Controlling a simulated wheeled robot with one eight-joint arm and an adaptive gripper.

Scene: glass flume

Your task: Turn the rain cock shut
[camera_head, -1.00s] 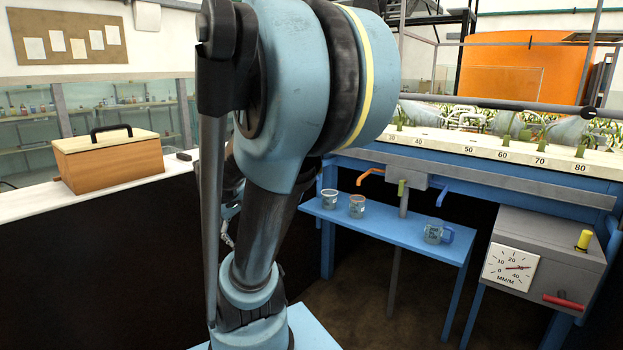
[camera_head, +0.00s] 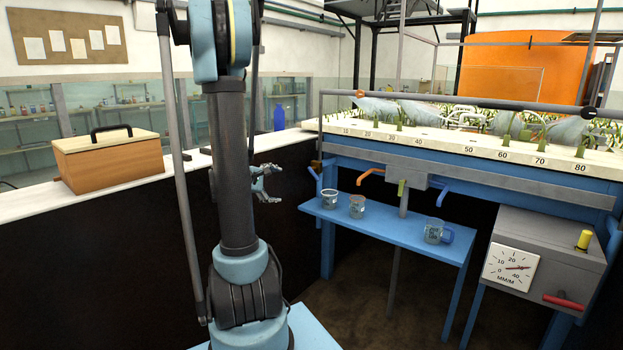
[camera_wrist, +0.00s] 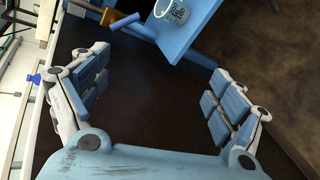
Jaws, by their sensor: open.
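A red handle (camera_head: 564,301) sits on the front of a grey box (camera_head: 550,245) at the right in the head view, beside a white dial (camera_head: 510,268) marked MM/M. A yellow knob (camera_head: 584,240) stands on the box top. An orange lever (camera_head: 370,173), a blue lever (camera_head: 442,194) and another blue lever (camera_head: 316,180) hang under the flume. No label shows which is the rain cock. My gripper (camera_head: 279,183) is open and empty, left of the flume and far from the red handle. Its spread fingers show in the wrist view (camera_wrist: 160,75).
A blue table (camera_head: 385,228) under the flume (camera_head: 345,126) carries a white cup (camera_head: 329,199), an orange-marked cup (camera_head: 357,206) and a blue-handled jug (camera_head: 435,230). A wooden box (camera_head: 108,162) stands on the left counter (camera_head: 30,205). The floor before the table is clear.

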